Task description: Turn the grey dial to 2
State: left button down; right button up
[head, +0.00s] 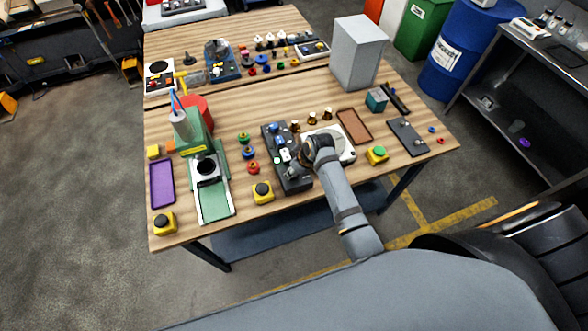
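A dark control panel (270,143) with blue and white controls stands mid-table near the front. I cannot pick out the grey dial for certain; a greyish round shape at the panel's lower right, beside my gripper, is too small to tell apart from it. My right gripper (300,160) is dark and points down at the panel's right side. It covers part of the panel and of a white device (343,150) to the right. Its fingers are too small and hidden to tell open from shut. My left gripper is not in view.
A green machine (196,130), a purple tray (162,183) and a yellow button box (262,191) stand to the left. A brown tray (354,126), a green-button box (377,154) and a dark plate (408,137) lie to the right. A tall grey box (357,55) stands behind.

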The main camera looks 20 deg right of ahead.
jog(key=o, duration=0.3)
jog(key=v, duration=1.2)
jog(key=shift+w, duration=0.1)
